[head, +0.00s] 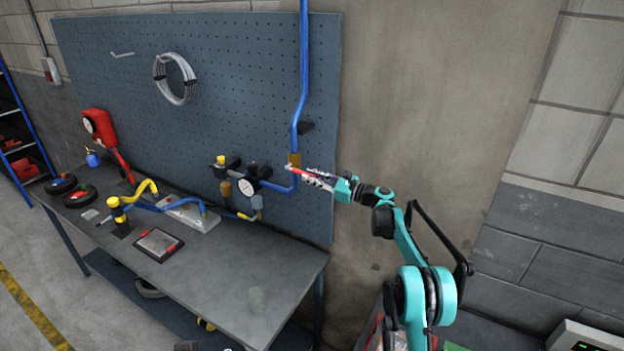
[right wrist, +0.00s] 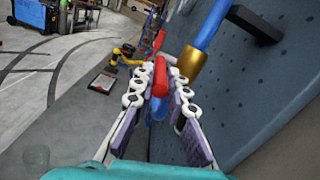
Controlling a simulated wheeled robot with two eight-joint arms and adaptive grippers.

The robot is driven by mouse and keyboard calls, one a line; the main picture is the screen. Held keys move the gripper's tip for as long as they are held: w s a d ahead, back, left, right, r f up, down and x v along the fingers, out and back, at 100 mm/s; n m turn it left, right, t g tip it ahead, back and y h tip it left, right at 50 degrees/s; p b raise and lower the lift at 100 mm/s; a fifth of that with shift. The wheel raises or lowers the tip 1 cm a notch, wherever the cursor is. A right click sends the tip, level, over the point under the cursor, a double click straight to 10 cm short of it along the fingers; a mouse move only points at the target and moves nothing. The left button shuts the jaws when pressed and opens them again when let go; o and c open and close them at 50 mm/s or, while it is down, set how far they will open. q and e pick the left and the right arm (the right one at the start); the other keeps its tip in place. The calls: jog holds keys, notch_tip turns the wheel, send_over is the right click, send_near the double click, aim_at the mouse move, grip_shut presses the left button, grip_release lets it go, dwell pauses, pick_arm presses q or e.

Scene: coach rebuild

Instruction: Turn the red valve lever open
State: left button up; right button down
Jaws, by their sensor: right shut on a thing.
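The red valve lever (head: 297,171) sticks out from the brass valve body (head: 294,158) on the blue pipe (head: 304,70) at the right side of the pegboard. My right gripper (head: 314,178) reaches it from the right and is shut on the lever. In the right wrist view the lever (right wrist: 160,88) runs between the two fingers of the gripper (right wrist: 162,76), partly covered by them. The brass valve body (right wrist: 192,68) is just right of the fingertips, with the blue pipe (right wrist: 211,26) rising from it. My left gripper is not in view.
A pressure gauge (head: 246,187) sits left of the valve. A dark bracket (head: 306,127) juts from the pegboard (head: 235,85) above the valve.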

notch_tip(320, 180, down, 6)
jog(key=w+a+t+y+b, duration=0.1)
jog(key=t+y+b, duration=0.2)
jog(key=b, duration=1)
jog(key=shift+a+t+y, duration=0.3)
jog(key=shift+t+y, duration=0.1)
jog(key=shift+y, duration=0.9)
jog(key=shift+r, duration=0.1)
